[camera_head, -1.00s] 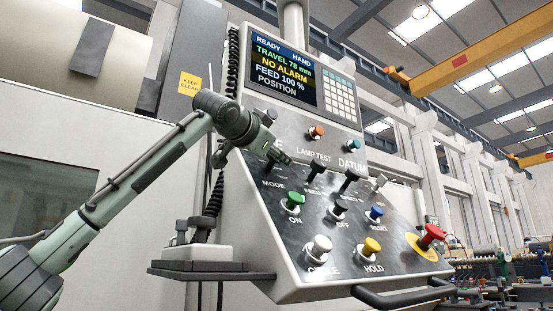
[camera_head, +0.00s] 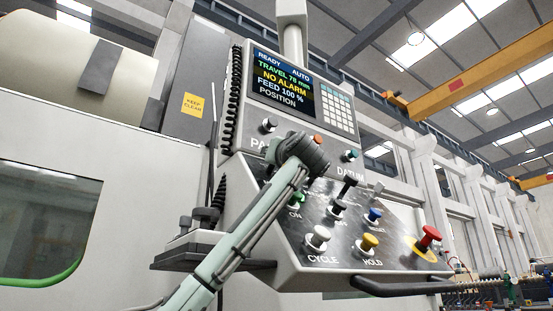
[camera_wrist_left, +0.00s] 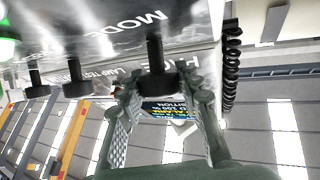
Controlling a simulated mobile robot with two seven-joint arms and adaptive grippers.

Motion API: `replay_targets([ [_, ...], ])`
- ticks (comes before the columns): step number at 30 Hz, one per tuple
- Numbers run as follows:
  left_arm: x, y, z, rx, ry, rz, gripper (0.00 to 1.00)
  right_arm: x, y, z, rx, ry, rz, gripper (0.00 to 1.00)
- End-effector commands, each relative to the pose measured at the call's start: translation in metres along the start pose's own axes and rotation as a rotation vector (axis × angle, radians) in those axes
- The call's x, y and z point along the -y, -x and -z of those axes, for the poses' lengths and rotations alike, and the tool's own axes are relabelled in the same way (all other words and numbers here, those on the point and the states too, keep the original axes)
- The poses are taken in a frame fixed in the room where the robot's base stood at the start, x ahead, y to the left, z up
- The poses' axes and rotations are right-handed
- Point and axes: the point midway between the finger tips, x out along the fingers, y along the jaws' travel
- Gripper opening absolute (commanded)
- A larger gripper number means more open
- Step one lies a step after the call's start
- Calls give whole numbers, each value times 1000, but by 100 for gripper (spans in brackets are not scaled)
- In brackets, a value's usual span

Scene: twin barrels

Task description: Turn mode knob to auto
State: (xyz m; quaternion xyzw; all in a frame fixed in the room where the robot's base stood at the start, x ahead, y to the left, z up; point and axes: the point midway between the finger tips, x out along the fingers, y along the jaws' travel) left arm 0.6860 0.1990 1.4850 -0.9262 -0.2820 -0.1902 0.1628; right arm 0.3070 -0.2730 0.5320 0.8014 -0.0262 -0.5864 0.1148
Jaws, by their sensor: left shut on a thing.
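The mode knob (camera_wrist_left: 155,54) is a black bar-shaped handle below the MODE lettering in the left wrist view. My left gripper (camera_wrist_left: 160,88) has its fingers around the knob's end, shut on it. In the head view my left wrist covers the mode knob and the gripper fingers. The display (camera_head: 284,82) on the control panel (camera_head: 293,236) reads READY, AUTO and NO ALARM. My right gripper is in no view.
Close by are a black lever knob (camera_head: 347,187), a green ON button (camera_head: 298,198), a white CYCLE button (camera_head: 318,236), a yellow HOLD button (camera_head: 370,242) and a red mushroom button (camera_head: 430,236). A handrail (camera_head: 405,288) runs along the panel's lower edge.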

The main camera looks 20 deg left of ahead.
Motion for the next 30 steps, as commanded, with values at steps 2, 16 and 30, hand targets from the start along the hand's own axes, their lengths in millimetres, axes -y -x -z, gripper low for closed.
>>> replay_targets([
  [2, -2, 0, 0, 0, 16, 40, 5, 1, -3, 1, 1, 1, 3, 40],
  [16, 0, 0, 0, -14, 66, 163, 5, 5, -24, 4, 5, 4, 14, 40],
  [30, 0, 0, 0, -15, 68, 166, 45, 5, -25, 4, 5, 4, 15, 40],
])
